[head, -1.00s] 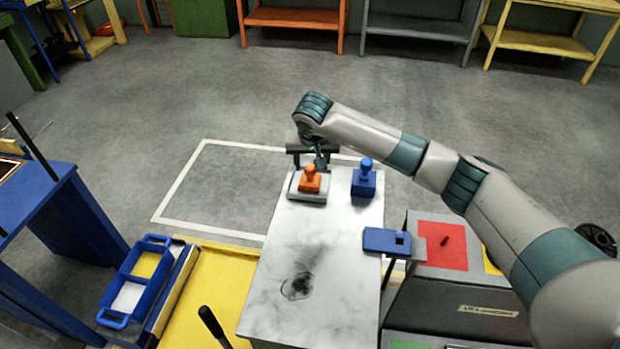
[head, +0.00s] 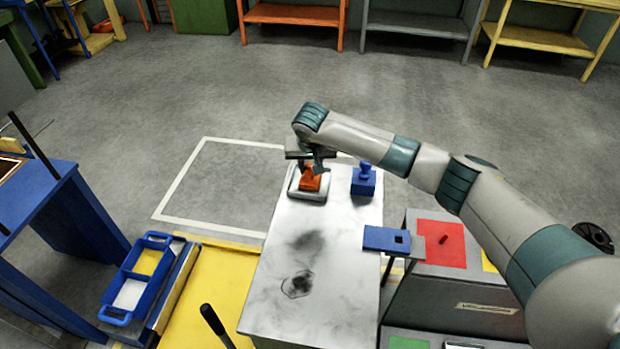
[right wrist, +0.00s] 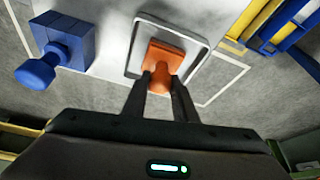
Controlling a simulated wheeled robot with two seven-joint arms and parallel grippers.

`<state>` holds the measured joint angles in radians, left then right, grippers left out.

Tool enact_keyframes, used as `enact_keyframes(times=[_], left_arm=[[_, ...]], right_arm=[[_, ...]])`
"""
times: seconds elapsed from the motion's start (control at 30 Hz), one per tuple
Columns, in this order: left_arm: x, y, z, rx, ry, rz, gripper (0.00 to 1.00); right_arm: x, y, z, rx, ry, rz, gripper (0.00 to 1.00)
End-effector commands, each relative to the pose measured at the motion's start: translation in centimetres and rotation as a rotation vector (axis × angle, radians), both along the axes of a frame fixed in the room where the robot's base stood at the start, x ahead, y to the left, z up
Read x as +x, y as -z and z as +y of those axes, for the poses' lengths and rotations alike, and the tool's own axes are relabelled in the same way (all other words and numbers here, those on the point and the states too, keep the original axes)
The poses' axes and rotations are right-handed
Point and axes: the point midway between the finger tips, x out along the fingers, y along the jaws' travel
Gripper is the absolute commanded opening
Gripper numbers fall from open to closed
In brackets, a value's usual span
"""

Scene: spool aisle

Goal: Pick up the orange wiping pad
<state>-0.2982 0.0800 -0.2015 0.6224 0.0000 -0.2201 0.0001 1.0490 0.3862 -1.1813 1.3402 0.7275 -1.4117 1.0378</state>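The orange wiping pad (head: 311,184) sits in a pale, shallow square tray (head: 307,197) at the far end of the white marbled worktop (head: 340,260). My right gripper (head: 311,163) is down over the pad and covers part of its knob. In the right wrist view, the two dark fingers (right wrist: 161,77) stand apart, on either side of the knob of the orange pad (right wrist: 164,53). I cannot see clear contact between fingers and knob. My left gripper is not in view.
A blue knobbed block (head: 363,182) stands just right of the tray. A blue two-part tray (head: 137,290) is at left. A dark ring-shaped stain (head: 297,285) marks the worktop.

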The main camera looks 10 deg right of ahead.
Motion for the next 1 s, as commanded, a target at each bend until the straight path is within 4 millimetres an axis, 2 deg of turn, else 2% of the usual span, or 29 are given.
enact_keyframes(times=[0.43, 0.67, 0.77, 1.0], left_arm=[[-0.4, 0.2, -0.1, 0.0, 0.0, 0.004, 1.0], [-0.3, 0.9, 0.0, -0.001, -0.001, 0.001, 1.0], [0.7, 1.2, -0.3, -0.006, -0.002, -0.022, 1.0], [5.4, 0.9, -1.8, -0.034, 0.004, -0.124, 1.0]], right_arm=[[0.0, -0.4, 0.0, 0.0, 0.001, -0.001, 0.03], [0.1, -2.9, 0.0, 0.002, 0.0, -0.003, 0.03], [0.1, -4.5, 0.0, 0.001, -0.001, -0.003, 0.03], [0.1, -8.3, 0.0, 0.002, 0.0, -0.002, 0.03]])
